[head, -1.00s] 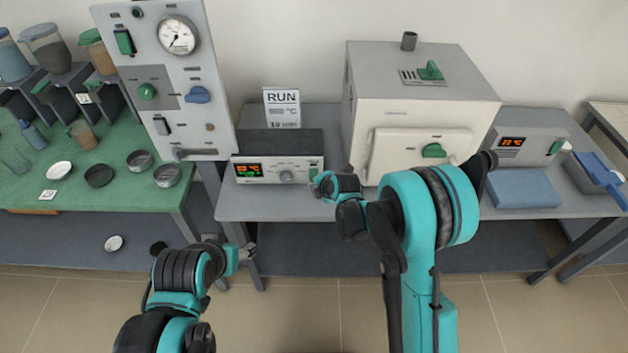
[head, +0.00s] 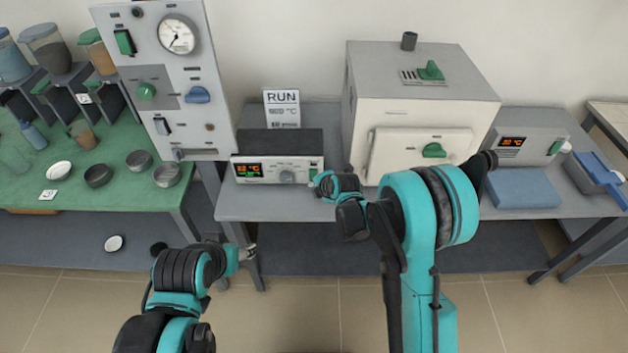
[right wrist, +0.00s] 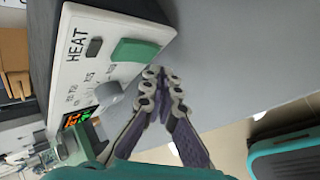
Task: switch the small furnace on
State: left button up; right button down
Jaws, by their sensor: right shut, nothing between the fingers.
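A low control box (head: 277,170) with a lit display, a grey knob and a green rocker switch (head: 313,174) stands on the grey bench, left of the cream furnace (head: 418,112). In the right wrist view, the green rocker (right wrist: 134,50) sits beside the word HEAT, near the knob (right wrist: 108,94). My right gripper (right wrist: 160,80) is shut and empty, its tips just off the panel near the rocker; contact cannot be told. In the head view, my right wrist largely hides its fingers. My left gripper (head: 246,252) hangs low before the bench, its fingers too small to read.
A RUN sign (head: 282,108) stands behind the control box. A tall gauge panel (head: 170,80) is at its left. Another display box (head: 525,146) and a blue pad (head: 522,188) are at the right. The green table (head: 130,195) holds bowls and jars.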

jog(key=shift+w, duration=0.35)
jog(key=shift+w, duration=0.35)
dwell(0.6)
jog(key=shift+s, duration=0.15)
jog(key=shift+s+b, duration=0.3)
jog(key=shift+s, duration=0.35)
jog(key=shift+s+r, duration=0.2)
jog(key=shift+s, duration=1.05)
jog(key=shift+s+r, duration=0.15)
jog(key=shift+s, duration=1.1)
jog(key=shift+r, duration=0.1)
